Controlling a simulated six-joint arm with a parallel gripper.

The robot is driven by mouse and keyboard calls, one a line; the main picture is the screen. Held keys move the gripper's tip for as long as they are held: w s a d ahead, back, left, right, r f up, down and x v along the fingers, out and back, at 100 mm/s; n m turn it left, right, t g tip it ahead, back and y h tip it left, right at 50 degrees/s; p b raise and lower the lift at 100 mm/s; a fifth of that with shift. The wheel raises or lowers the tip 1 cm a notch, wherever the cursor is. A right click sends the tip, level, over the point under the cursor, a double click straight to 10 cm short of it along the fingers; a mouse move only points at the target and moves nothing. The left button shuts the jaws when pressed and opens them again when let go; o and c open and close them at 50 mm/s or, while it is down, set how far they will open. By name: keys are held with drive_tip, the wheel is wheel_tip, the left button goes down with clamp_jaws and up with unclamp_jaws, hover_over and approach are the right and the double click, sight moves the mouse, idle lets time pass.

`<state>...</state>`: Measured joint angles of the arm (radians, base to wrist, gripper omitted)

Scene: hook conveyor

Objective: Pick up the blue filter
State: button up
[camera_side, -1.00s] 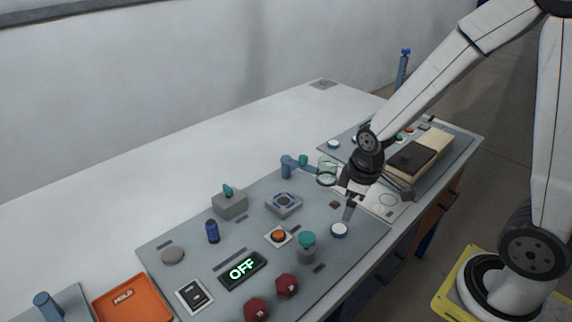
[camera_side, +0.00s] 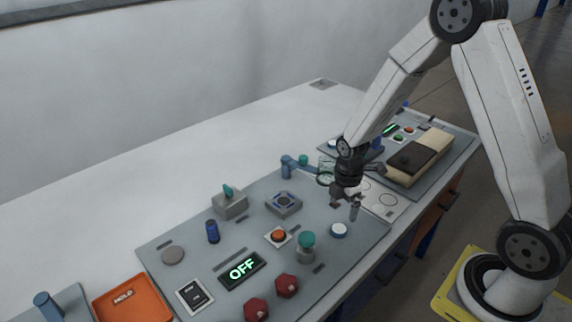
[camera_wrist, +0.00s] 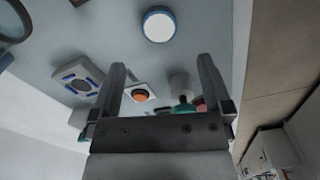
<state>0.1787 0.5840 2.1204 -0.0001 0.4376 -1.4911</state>
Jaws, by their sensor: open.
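A round white disc with a blue rim, which best fits the blue filter, lies flat on the grey panel near its right front edge (camera_side: 339,230). It also shows in the wrist view (camera_wrist: 159,25), at the top, beyond my fingertips. My gripper (camera_side: 345,208) points down above the panel, just behind and above the disc in the side view. In the wrist view my gripper (camera_wrist: 163,78) has its two fingers wide apart with nothing held between them. The disc is apart from both fingers and fully visible.
A teal-topped jar (camera_side: 306,248) and an orange button (camera_side: 278,236) stand left of the disc. A blue arm with a ring (camera_side: 295,165) is behind my gripper. A dark blue cylinder (camera_side: 212,232) and an orange tray (camera_side: 133,299) are farther left.

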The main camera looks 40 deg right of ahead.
sight(339, 228)
drive_tip(key=shift+f, duration=0.1)
drive_tip(key=shift+f, duration=1.2)
drive_tip(key=shift+f, duration=0.15)
drive_tip(key=shift+a+f, duration=0.1)
drive_tip(key=shift+f, duration=2.35)
drive_tip(key=c, duration=1.3)
drive_tip(key=shift+o, duration=0.2)
drive_tip(key=shift+r, duration=0.1)
wheel_tip(339, 228, up, 10)
